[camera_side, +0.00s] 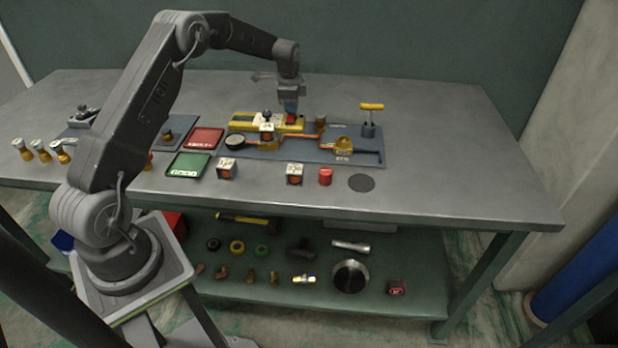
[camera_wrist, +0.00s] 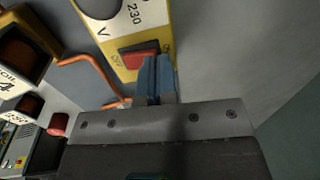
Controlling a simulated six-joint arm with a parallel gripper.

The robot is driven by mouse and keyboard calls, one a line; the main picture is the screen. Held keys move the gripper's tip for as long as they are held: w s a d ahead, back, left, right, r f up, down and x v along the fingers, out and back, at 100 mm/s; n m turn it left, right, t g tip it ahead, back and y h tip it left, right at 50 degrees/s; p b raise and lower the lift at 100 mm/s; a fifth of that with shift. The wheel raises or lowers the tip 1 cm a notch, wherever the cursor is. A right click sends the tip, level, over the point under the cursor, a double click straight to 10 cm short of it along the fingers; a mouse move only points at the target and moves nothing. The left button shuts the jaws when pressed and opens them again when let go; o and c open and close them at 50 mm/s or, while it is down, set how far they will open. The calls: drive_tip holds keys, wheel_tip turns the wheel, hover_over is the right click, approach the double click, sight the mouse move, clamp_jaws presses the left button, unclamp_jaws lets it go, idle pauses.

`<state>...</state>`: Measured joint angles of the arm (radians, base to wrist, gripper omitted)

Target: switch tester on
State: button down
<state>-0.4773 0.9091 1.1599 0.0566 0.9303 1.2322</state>
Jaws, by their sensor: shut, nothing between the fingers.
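The yellow tester (camera_side: 243,121) lies on the grey board at the back middle of the bench. The wrist view shows the near end of the tester (camera_wrist: 152,12), with "V" and "230" printed on its pale face. Its red rocker switch (camera_wrist: 138,55) sits in this end, with a small label at each side; the left one seems to read OFF. My gripper (camera_wrist: 158,72) is shut and empty, its blue fingertips at the right part of the switch. I cannot tell whether they touch it. In the side view my gripper (camera_side: 290,104) points down over the tester's right end.
A yellow T-handle (camera_side: 371,107) stands to the right. Red (camera_side: 206,138) and green (camera_side: 188,165) trays lie left. The bench's right end is clear.

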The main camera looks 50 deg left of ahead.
drive_tip(key=shift+f, duration=0.45)
idle(0.6)
drive_tip(key=shift+r, duration=3.05)
